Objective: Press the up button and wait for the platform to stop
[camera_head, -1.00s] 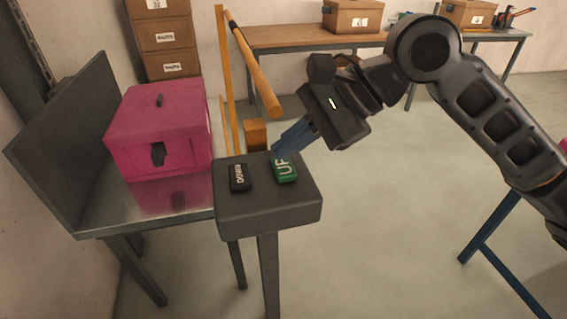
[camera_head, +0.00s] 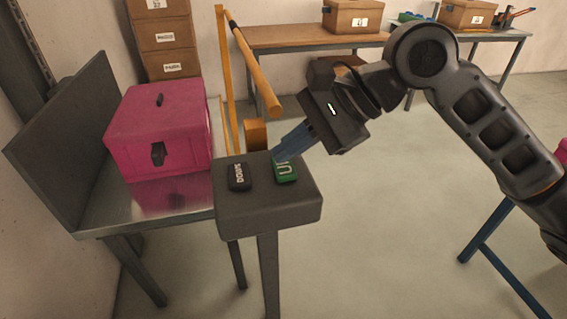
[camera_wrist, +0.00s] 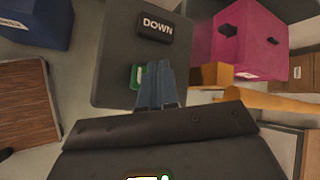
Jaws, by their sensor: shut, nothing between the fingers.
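The green UP button (camera_head: 286,170) and the black DOWN button (camera_head: 239,177) sit on top of a dark grey control stand (camera_head: 268,210). My gripper (camera_head: 278,153) is shut, with its blue fingers together at the far edge of the UP button, partly covering its label. I cannot tell whether the fingertips touch it or whether it is pressed in. In the wrist view, the fingers (camera_wrist: 158,68) lie beside and over the UP button (camera_wrist: 136,75), and the DOWN button (camera_wrist: 155,27) is clear of them. A metal platform (camera_head: 105,215) at the left bears a pink box (camera_head: 185,145).
A grey upright panel (camera_head: 60,150) stands behind the platform's left side. Orange posts (camera_head: 250,60) rise just behind the control stand. The floor right of the stand is open, up to a blue table leg (camera_head: 490,230).

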